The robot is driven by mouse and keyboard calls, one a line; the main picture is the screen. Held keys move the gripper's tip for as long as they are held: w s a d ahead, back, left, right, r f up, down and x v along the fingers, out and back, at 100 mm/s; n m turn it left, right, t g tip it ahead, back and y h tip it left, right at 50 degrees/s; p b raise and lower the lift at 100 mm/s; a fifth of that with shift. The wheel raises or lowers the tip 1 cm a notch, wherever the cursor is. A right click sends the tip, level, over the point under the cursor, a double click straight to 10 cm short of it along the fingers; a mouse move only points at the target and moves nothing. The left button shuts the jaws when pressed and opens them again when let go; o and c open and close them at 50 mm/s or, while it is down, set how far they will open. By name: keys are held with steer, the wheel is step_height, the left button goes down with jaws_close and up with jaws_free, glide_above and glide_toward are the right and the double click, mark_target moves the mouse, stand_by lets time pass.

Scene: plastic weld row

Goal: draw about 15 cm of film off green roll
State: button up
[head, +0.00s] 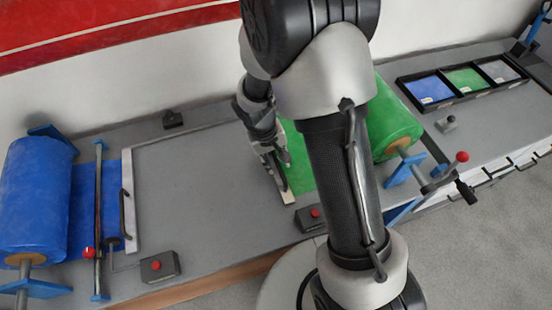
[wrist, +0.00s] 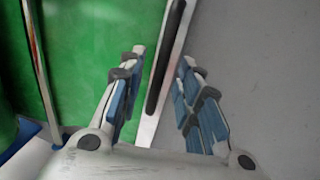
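The green roll (head: 393,122) is mounted on its stand at the right of the bench, partly hidden behind my arm. Its green film (head: 299,165) lies to the left of it and also fills the left of the wrist view (wrist: 90,45). A pale bar (head: 288,197) runs along the film's free edge; in the wrist view the bar (wrist: 147,130) carries a black handle (wrist: 165,60). My gripper (head: 270,158) is over this bar. In the wrist view my gripper (wrist: 162,60) is open, its fingers apart on either side of the handle, with gaps showing.
A blue roll (head: 36,195) with its own film and pale bar (head: 130,205) stands at the left. The grey bench between is clear. Red-button boxes (head: 160,267) (head: 311,218) sit at the front edge. A swatch tray (head: 465,80) lies back right.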

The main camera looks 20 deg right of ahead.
step_height(320, 180, up, 12)
steer(key=a, duration=0.2)
steer(key=shift+a+f, duration=0.15)
steer(key=shift+f, duration=0.1)
steer(key=s+d+r+t+y, duration=0.2)
steer(key=s+r+t, duration=0.2)
steer(key=s+r, duration=1.1)
steer(key=s, duration=0.4)
steer(key=shift+d+r+t, duration=0.2)
steer(key=shift+r+t, duration=0.05)
steer(key=shift+t, duration=0.05)
